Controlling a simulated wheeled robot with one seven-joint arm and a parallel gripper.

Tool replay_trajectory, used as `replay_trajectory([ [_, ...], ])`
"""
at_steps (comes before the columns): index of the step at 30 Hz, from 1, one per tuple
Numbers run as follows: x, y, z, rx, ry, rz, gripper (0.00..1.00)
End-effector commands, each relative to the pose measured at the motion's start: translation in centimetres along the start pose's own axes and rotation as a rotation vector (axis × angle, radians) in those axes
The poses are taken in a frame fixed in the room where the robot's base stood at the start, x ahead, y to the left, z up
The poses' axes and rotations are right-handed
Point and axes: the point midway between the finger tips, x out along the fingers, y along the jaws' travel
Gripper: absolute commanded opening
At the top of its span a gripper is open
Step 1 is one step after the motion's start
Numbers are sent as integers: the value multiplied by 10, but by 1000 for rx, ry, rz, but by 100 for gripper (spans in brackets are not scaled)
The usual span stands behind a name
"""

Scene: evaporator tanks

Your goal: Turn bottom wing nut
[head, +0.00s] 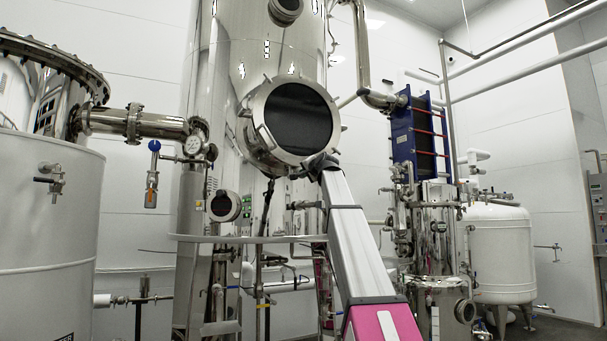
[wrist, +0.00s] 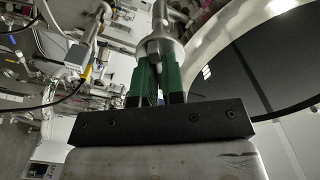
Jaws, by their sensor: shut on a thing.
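The large tank (head: 225,110) has a round door with a steel rim (head: 250,140) and a dark glass face (head: 298,118). My gripper (head: 318,163) is at the lower right edge of that rim, at the end of my raised arm. In the wrist view my gripper (wrist: 157,70) has two green fingers, one on each side of a silver metal wing nut (wrist: 160,47), and is shut on it. The nut's wings are partly hidden between the fingers. In the head view my arm and gripper hide the nut.
The door rim (wrist: 205,60) and dark glass (wrist: 270,70) lie close to the right of my fingers in the wrist view. A small round port (head: 224,205) and pipes are below the door. A grey tank (head: 50,230) stands at left.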

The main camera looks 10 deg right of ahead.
Motion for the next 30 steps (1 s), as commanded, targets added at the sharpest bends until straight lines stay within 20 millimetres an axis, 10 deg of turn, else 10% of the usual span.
replay_trajectory([
  [30,-1,1,1,-402,-1,2,0],
])
